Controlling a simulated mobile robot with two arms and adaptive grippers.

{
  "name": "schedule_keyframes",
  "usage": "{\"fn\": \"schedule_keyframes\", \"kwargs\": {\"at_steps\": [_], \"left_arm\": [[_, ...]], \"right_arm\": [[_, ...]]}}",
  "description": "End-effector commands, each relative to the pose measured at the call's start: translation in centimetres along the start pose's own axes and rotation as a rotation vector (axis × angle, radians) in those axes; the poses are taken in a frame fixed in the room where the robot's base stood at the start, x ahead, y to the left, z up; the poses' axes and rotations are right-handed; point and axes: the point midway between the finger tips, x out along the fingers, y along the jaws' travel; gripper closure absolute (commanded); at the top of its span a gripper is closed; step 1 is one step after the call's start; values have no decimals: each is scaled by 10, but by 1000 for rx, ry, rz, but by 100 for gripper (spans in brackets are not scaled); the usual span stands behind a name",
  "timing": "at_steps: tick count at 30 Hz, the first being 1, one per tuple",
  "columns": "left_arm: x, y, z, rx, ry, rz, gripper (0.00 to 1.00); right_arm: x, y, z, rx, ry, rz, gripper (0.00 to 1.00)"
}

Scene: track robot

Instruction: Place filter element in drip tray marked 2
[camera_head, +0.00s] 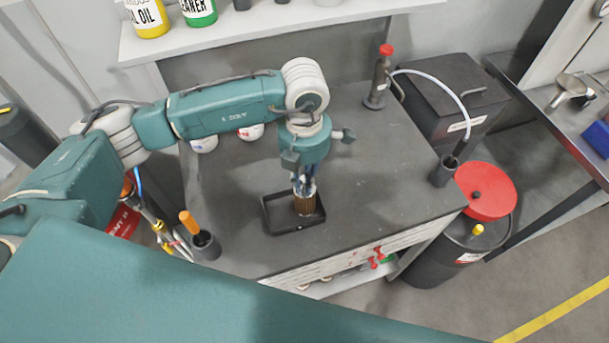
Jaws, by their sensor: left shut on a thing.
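The filter element (305,204) is a small brown, ribbed cylinder with a pale top. It stands upright within the outline of a black, shallow rectangular drip tray (275,228) on the dark bench top. My left gripper (304,184) points down from above and is shut on the top of the filter element. I cannot tell whether the filter's bottom touches the tray floor. No number can be read on the tray. My right gripper is not in view.
A dark cup with an orange-handled tool (206,246) stands left of the tray. A red-topped bottle (378,80), a black box (450,97) and another dark cup (443,171) stand to the right. A red-lidded drum (485,190) is beside the bench. Bench right of the tray is clear.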

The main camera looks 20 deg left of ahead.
Motion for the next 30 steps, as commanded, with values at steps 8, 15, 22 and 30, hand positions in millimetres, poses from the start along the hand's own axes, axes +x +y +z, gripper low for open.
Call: {"fn": "schedule_keyframes", "kwargs": {"at_steps": [8, 15, 22, 30], "left_arm": [[5, 0, 0, 0, 0, 0, 100], [3, 0, 0, 0, 1, 0, 65], [-1, 0, 0, 0, 1, 0, 65], [-39, 1, 2, 0, -7, 3, 65]], "right_arm": [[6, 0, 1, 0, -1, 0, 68], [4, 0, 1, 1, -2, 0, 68], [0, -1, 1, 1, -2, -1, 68], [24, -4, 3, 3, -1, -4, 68]]}}
